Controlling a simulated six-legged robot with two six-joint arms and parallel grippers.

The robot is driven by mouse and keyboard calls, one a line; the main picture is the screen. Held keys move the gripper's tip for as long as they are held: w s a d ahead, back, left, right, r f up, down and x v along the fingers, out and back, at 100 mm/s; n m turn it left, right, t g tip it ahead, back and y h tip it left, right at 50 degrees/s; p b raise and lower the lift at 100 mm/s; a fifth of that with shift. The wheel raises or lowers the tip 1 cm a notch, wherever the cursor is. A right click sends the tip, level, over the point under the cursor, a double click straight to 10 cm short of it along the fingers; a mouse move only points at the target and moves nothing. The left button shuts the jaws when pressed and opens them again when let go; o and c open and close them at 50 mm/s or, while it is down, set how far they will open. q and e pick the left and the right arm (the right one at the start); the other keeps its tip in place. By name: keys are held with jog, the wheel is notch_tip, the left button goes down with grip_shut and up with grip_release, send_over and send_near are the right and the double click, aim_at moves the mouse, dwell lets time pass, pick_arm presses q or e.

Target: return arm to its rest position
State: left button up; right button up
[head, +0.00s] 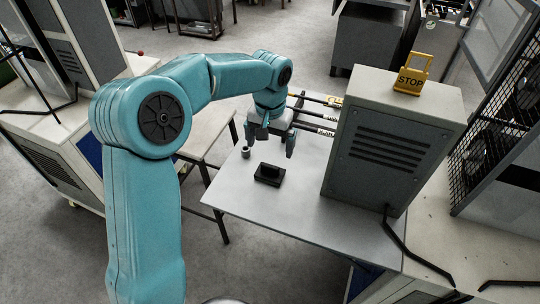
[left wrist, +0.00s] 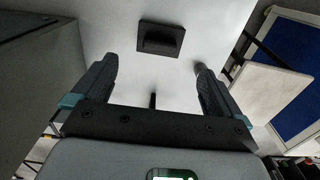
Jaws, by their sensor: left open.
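My left arm reaches in from the left in the head view, over the grey table (head: 290,213). My left gripper (head: 271,147) points down above the table, left of the grey machine cabinet. Its two fingers are spread apart with nothing between them. In the left wrist view the open fingers (left wrist: 153,85) frame bare table top. A black block on a flat base (head: 269,174) lies on the table in front of the gripper, apart from it; it also shows in the left wrist view (left wrist: 160,38). My right gripper is not in view.
The grey cabinet (head: 385,150) with a yellow STOP sign (head: 411,77) stands close right of the gripper. A small grey cylinder (head: 245,152) stands near the table's left edge. Rods (head: 318,99) lie behind the gripper. The table's front part is clear.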

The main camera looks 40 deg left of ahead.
pick_arm(q)
jog(key=shift+r, duration=0.85)
